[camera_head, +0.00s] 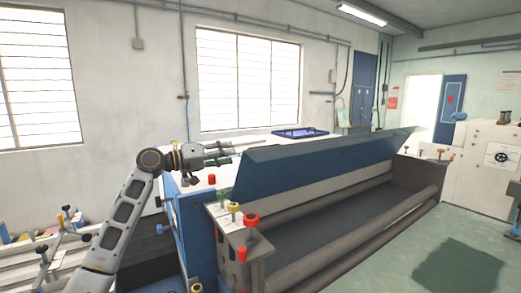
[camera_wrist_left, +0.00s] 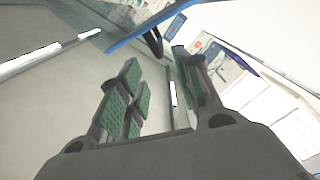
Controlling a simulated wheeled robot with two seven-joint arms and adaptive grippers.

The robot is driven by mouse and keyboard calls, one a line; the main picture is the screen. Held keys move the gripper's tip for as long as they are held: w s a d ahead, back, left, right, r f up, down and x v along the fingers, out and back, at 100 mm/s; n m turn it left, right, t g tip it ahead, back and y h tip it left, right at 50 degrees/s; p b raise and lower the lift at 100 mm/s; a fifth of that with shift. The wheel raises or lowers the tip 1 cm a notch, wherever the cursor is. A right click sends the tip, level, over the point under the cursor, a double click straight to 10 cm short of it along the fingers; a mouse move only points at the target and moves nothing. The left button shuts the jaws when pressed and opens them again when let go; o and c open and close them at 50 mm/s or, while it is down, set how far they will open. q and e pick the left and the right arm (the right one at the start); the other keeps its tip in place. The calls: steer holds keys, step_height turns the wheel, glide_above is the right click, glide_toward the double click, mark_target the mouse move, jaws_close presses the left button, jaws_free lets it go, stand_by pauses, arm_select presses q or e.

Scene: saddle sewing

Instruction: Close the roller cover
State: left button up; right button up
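The roller cover (camera_head: 315,165) is a long blue panel on the machine. It stands raised and tilted over the rollers, leaving the roller bay open at the front. My left gripper (camera_head: 222,154) is behind and left of the cover's left end, near its upper edge. In the left wrist view my left gripper (camera_wrist_left: 160,88) has its green-padded fingers spread apart with nothing between them. A blue edge (camera_wrist_left: 150,25) crosses the top of that view beyond the fingertips; it may be the cover. No contact with the cover is visible. My right gripper is out of view.
Long grey rollers (camera_head: 350,236) lie in the open bay. Red and yellow knobs (camera_head: 251,220) stand up at the machine's near left corner. A blue tray (camera_head: 300,132) is behind the cover. Green floor is free at the right front.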

arm_select(q)
steer(key=p+x, duration=0.3)
steer(key=x, duration=0.8)
steer(key=shift+s+r, duration=0.1)
steer(key=shift+r, duration=0.05)
steer(key=shift+p+x, duration=0.5)
steer(key=shift+x, duration=0.75)
steer(key=shift+c, duration=0.2)
jaws_close()
